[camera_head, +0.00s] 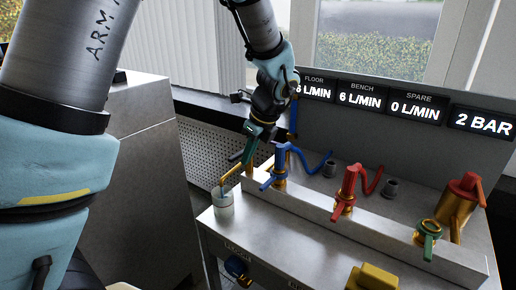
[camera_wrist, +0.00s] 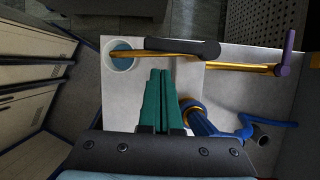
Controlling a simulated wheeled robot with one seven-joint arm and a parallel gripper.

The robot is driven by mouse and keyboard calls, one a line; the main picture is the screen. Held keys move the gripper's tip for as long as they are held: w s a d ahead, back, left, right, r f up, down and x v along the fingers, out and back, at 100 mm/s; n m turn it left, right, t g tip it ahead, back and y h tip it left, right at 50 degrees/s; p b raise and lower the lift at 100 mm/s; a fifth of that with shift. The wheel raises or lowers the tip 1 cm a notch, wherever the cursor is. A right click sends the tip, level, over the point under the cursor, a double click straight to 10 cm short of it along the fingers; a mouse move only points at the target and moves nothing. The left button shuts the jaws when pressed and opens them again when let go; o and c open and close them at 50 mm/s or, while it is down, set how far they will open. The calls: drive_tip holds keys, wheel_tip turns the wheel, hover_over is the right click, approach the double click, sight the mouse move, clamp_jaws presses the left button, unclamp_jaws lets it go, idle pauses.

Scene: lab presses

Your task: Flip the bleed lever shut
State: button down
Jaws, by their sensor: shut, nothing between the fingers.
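In the wrist view a dark lever (camera_wrist: 182,48) with a rounded end lies along a brass pipe (camera_wrist: 235,67). I take it to be the bleed lever. The pipe's spout end reaches over a white cup (camera_wrist: 108,62) with blue inside. The cup (camera_head: 223,206) stands at the bench's left end in the head view. My gripper (camera_wrist: 159,73) has its green fingers together and empty, just short of the lever, with a small gap in the picture. In the head view my gripper (camera_head: 248,148) is above and behind the cup; contact with the lever cannot be told there.
A blue valve (camera_head: 280,168), a red valve (camera_head: 346,192) and a green valve (camera_head: 428,238) stand along the steel bench. A purple handle (camera_wrist: 287,52) sits at the pipe's other end. A display panel (camera_head: 412,108) reads 6, 6 and 0 L/MIN and 2 BAR.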

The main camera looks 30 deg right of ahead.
sight(234, 157)
drive_tip(key=shift+w+a, duration=0.3)
drive_tip(key=shift+w, duration=0.35)
drive_tip(key=shift+w+a+m+p, duration=0.3)
drive_tip(key=shift+a+m+p, duration=0.1)
drive_tip(key=shift+m+p, duration=0.3)
drive_tip(key=shift+w+a+r+m+h+p, duration=0.2)
drive_tip(key=shift+w+a+m+h+p, duration=0.3)
drive_tip(key=shift+m+h+p, duration=0.45)
drive_tip(key=w+m+g+h+p, duration=0.1)
drive_tip(key=w+m+h+p, duration=0.2)
drive_tip(key=m, duration=0.9)
drive_tip(key=w+p, duration=0.3)
drive_tip(key=p, duration=0.2)
drive_tip(key=shift+w+a+f, duration=0.2)
drive_tip(key=shift+w+a, duration=0.05)
drive_tip(key=shift+a, duration=0.05)
drive_tip(key=shift+s+d+h, duration=0.1)
drive_tip(key=shift+d+h, duration=0.05)
drive_tip(key=shift+h, duration=0.1)
